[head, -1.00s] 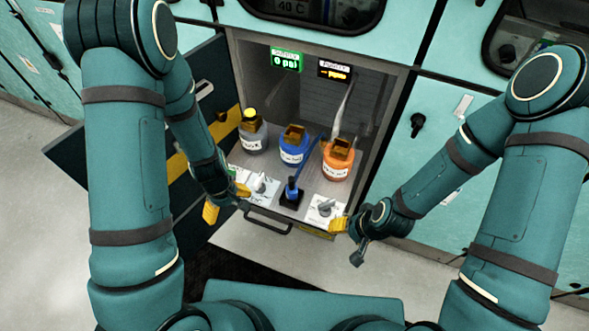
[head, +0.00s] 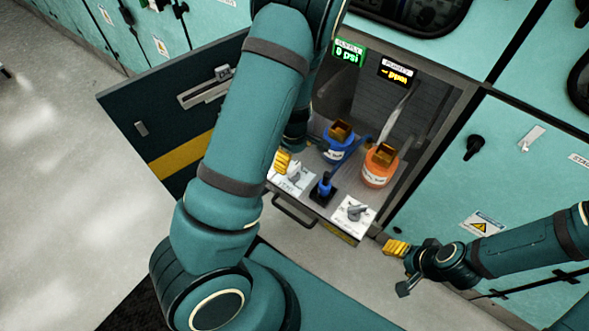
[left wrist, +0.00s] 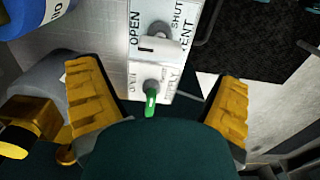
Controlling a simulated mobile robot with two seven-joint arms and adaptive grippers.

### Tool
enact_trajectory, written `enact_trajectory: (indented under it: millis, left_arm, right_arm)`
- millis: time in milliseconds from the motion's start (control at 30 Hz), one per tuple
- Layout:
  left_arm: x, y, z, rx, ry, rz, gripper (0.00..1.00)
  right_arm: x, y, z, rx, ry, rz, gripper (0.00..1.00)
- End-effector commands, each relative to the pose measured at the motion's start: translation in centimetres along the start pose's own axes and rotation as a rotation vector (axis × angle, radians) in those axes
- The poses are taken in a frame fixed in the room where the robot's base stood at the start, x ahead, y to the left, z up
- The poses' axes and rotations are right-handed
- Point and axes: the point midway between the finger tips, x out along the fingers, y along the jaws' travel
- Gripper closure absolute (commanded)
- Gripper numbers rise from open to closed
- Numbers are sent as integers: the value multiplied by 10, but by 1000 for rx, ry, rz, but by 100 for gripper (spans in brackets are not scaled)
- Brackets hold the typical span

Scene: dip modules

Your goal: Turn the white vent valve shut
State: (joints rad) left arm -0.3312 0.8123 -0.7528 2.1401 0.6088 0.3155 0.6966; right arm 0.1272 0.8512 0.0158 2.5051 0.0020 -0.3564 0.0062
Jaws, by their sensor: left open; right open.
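The white vent valve (left wrist: 160,44) shows in the left wrist view, on a white plate lettered OPEN, SHUT and VENT. Its white handle lies crosswise in the picture. A green-handled valve (left wrist: 150,96), apparently on the supply label, sits just below it. My left gripper (left wrist: 158,78) is open and empty, its yellow fingers on either side of the plate, apart from the white handle. In the head view my left gripper (head: 283,161) is at the left valve plate (head: 294,180), partly hidden by my arm. My right gripper (head: 395,247) is open and empty, right of the cabinet front.
A blue bottle (head: 337,147) and an orange bottle (head: 378,168) stand behind the valves. A blue-handled black switch (head: 323,190) and a grey-handled valve (head: 356,213) are to the right. The cabinet door (head: 165,120) stands open at the left.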

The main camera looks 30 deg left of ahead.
Motion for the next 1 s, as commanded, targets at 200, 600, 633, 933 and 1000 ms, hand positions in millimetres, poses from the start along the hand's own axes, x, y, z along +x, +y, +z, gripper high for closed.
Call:
enact_trajectory:
  millis: [200,600,633,933,1000]
  left_arm:
    - [40,-1,0,-1,-1,-3,8]
    - [59,0,0,2,0,0,8]
    - [58,0,0,2,0,0,8]
    - [58,0,0,2,0,0,70]
    - [58,0,0,1,0,0,77]
  right_arm:
    - [14,6,6,-3,-12,-1,39]
    - [19,7,8,-5,-16,-1,39]
    - [19,7,8,-5,-16,-1,39]
    - [19,7,8,-5,-16,-1,39]
    - [19,7,8,-5,-16,-1,39]
